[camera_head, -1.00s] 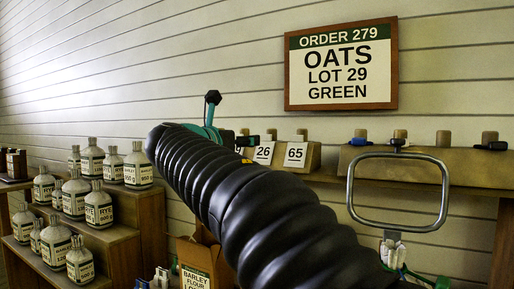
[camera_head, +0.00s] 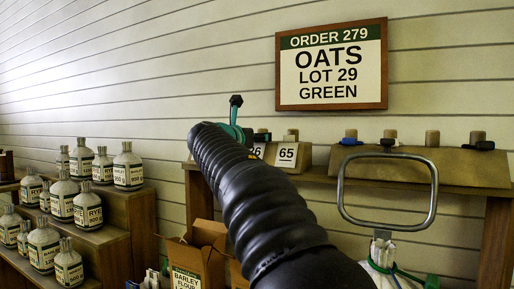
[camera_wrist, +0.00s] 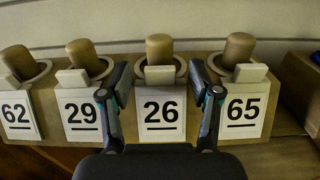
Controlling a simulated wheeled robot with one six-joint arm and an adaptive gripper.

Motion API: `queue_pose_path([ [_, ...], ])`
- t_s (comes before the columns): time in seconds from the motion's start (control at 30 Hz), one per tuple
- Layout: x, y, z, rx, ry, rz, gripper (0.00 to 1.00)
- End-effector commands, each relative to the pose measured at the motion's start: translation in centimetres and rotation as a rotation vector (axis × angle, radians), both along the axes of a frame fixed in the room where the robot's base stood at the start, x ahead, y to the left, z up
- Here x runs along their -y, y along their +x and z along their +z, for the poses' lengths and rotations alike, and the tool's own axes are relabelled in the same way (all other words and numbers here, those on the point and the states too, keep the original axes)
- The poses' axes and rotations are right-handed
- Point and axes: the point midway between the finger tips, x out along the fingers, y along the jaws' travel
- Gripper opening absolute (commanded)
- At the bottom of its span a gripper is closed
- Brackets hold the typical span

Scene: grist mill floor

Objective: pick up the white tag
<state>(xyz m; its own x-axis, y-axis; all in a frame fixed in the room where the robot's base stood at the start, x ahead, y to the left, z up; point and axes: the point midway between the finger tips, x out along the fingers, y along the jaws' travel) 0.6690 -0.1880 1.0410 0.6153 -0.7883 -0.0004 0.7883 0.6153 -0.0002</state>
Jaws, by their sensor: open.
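Several white number tags hang on a wooden peg rail (camera_wrist: 45,73): tag 62 (camera_wrist: 17,115), tag 29 (camera_wrist: 80,115), tag 26 (camera_wrist: 162,112) and tag 65 (camera_wrist: 242,115). Each hangs below a wooden peg. My gripper (camera_wrist: 160,68) is open and empty in the wrist view. Its fingers appear on either side of tag 26, with the left finger in front of the edge of tag 29; contact cannot be told. In the head view, tag 65 (camera_head: 287,155) shows whole and tag 26 (camera_head: 256,150) partly; my arm hides the other tags.
A framed sign (camera_head: 331,65) reads "Order 279, Oats, Lot 29, Green". A second peg rail (camera_head: 430,164) holds dark and blue items, with a metal loop (camera_head: 341,205) in front. Labelled bottles (camera_head: 128,168) stand on stepped shelves at left. An open carton (camera_head: 187,275) sits below my arm.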

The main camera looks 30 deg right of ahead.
Motion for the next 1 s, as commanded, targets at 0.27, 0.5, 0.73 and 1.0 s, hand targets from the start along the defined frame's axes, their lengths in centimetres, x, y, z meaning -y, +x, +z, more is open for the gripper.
queue_pose_path([
  [0.27,1.07,0.85,0.02,0.001,-0.001,0.001,0.62],
  [0.5,1.06,0.82,0.01,0.000,0.000,0.000,0.33],
  [0.73,1.05,0.81,0.02,0.000,0.000,0.000,0.18],
  [1.0,1.06,0.80,0.31,0.001,-0.001,0.000,0.18],
])
